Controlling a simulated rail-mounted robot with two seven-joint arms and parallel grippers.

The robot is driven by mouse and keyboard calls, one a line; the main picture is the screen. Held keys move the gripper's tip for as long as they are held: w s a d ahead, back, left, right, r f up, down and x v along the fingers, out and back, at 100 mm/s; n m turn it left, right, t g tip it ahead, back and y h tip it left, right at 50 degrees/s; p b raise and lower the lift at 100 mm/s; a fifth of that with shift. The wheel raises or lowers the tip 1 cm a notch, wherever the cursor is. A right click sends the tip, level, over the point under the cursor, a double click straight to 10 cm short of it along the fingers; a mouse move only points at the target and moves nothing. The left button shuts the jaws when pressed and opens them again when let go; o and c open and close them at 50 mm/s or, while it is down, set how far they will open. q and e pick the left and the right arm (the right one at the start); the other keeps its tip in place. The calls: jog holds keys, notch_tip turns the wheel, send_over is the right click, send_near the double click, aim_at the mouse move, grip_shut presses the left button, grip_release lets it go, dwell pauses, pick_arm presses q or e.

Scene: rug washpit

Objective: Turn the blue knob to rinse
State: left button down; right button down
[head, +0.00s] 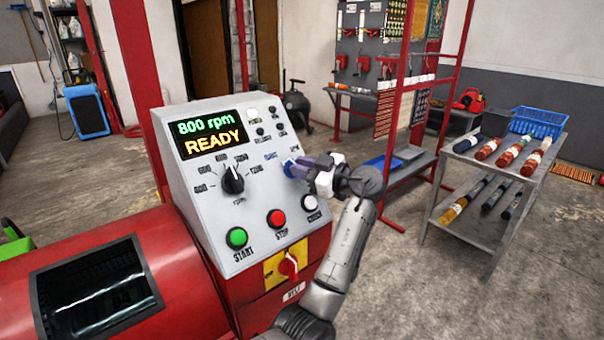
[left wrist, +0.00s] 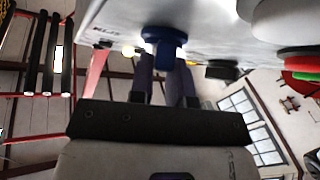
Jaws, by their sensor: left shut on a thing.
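The blue knob (head: 290,168) sits on the sloped grey control panel (head: 205,215), right of the black dial. Small labels surround it, too small to read surely; its pointing direction is mostly hidden by my gripper. My left gripper (head: 299,170) is shut on the blue knob, reaching it from the right. In the left wrist view the blue knob (left wrist: 164,36) shows at the panel face, with the two fingers (left wrist: 165,66) closed at it. The panel display (head: 211,134) reads "800 rpm READY". My right gripper is not in view.
The black dial (head: 233,180) is left of the knob. Below are the green start button (head: 236,238), red stop button (head: 276,218), a white button (head: 309,203) and a red switch (head: 289,265). A grey rolling cart (head: 478,170) with several rollers stands right.

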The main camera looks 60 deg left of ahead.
pick_arm(q)
jog(key=shift+r, duration=0.1)
dwell(0.4)
jog(key=c, duration=1.1)
grip_release()
jog(key=shift+d, duration=0.1)
jog(key=shift+p+v, duration=1.6)
jog(key=shift+v, duration=5.25)
jog(key=shift+w, duration=0.1)
